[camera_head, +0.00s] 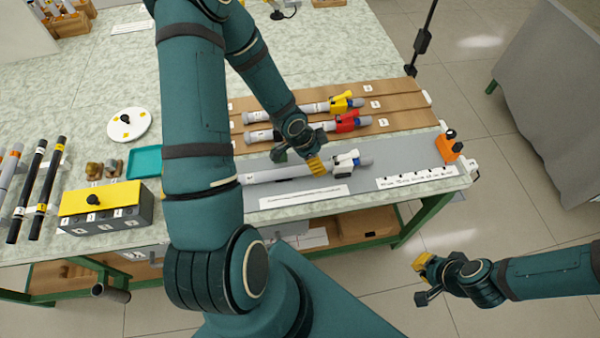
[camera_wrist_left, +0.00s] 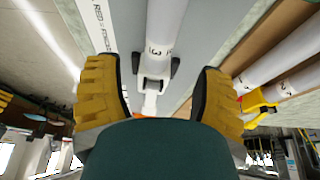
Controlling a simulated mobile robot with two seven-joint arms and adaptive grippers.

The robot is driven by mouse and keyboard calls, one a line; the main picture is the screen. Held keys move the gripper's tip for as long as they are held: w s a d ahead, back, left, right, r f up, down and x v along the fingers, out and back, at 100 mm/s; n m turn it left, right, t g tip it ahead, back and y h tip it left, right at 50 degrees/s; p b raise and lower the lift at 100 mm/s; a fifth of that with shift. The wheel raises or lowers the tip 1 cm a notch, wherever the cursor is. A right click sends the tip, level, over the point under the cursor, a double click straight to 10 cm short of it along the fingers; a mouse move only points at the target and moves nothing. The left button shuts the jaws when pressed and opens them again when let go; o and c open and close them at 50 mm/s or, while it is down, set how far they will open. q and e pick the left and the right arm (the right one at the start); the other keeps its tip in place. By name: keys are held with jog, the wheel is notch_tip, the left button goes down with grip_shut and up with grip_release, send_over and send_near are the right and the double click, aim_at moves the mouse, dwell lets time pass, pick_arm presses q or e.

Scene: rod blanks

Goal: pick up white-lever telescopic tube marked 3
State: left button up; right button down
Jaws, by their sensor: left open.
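The white-lever telescopic tube (camera_head: 270,174) lies on the grey strip at the front of the bench, its white lever clamp (camera_head: 346,161) towards the right end. In the left wrist view the tube (camera_wrist_left: 166,22) shows a 3 mark above its white clamp (camera_wrist_left: 153,68). My left gripper (camera_head: 298,160) is above the tube. In the left wrist view its yellow-padded fingers (camera_wrist_left: 160,100) are spread on either side of the tube and clamp, apart from them. My right gripper (camera_head: 424,279) hangs off the bench's front right, fingers apart and empty.
Behind lie a red-lever tube (camera_head: 347,122) and a yellow-lever tube (camera_head: 342,103) on a brown board (camera_head: 395,92). An orange block (camera_head: 449,147) stands at the right edge. A yellow-topped box (camera_head: 100,200), teal tray (camera_head: 148,162) and dark rods (camera_head: 47,178) are left.

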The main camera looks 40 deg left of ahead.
pick_arm(q)
jog(key=x, duration=0.1)
jog(key=b+x, duration=0.1)
jog(key=x, duration=0.2)
jog(key=shift+s+f+b, duration=0.25)
jog(key=shift+f+b, duration=0.05)
jog(key=shift+f, duration=0.15)
jog(key=shift+w+d+f, duration=0.1)
jog(key=shift+w+f, duration=0.05)
jog(key=shift+f, duration=0.25)
jog(key=c, duration=1)
